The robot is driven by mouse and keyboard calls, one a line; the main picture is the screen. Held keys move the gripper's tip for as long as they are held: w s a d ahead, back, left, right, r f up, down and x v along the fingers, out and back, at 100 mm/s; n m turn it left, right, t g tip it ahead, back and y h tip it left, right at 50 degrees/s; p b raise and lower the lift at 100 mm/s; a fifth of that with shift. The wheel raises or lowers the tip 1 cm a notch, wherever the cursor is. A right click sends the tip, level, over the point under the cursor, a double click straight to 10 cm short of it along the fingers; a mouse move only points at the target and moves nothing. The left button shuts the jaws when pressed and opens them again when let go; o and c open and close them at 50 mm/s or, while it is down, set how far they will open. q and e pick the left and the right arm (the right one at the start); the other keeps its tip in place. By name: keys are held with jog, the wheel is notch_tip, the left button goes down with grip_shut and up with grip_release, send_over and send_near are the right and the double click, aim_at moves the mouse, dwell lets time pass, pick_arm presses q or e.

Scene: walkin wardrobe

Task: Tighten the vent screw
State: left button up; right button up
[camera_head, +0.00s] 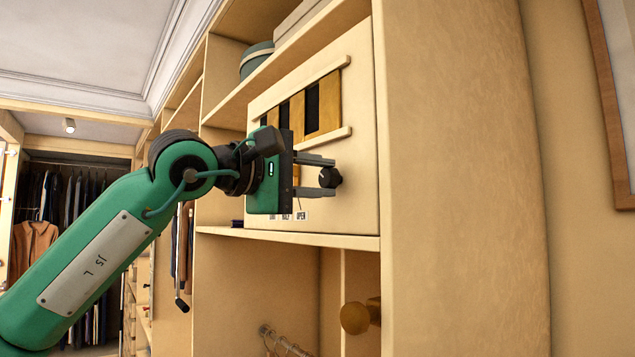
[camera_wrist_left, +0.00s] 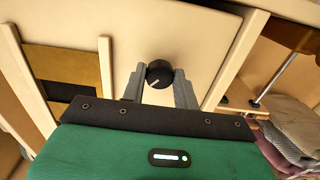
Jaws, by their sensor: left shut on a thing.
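The vent screw shows as a round black knob (camera_head: 331,177) on the front of a cream vent panel (camera_head: 362,110). The knob (camera_wrist_left: 159,73) also shows in the left wrist view, with a pale line on its face. My left gripper (camera_head: 325,178) reaches in from the left and is shut on the knob, one finger on each side. The fingers hide part of the panel around it. The vent's dark openings and yellow-brown slats (camera_head: 331,104) sit between two cream rails above the knob. My right gripper is not in view.
Small labels, one reading OPEN (camera_head: 301,216), are at the panel's lower edge. A shelf edge (camera_head: 300,238) runs below, with a round wooden knob (camera_head: 355,318) under it. A tall wooden side panel (camera_head: 470,180) stands at right. A round box (camera_head: 256,58) sits above.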

pick_arm(q)
jog(key=m, duration=0.4)
jog(key=shift+m, duration=0.3)
jog(key=m, duration=0.4)
jog(key=shift+f, duration=0.1)
jog(key=shift+m, duration=0.8)
jog(key=shift+f, duration=0.1)
jog(key=o, duration=1)
jog(key=shift+a, duration=0.1)
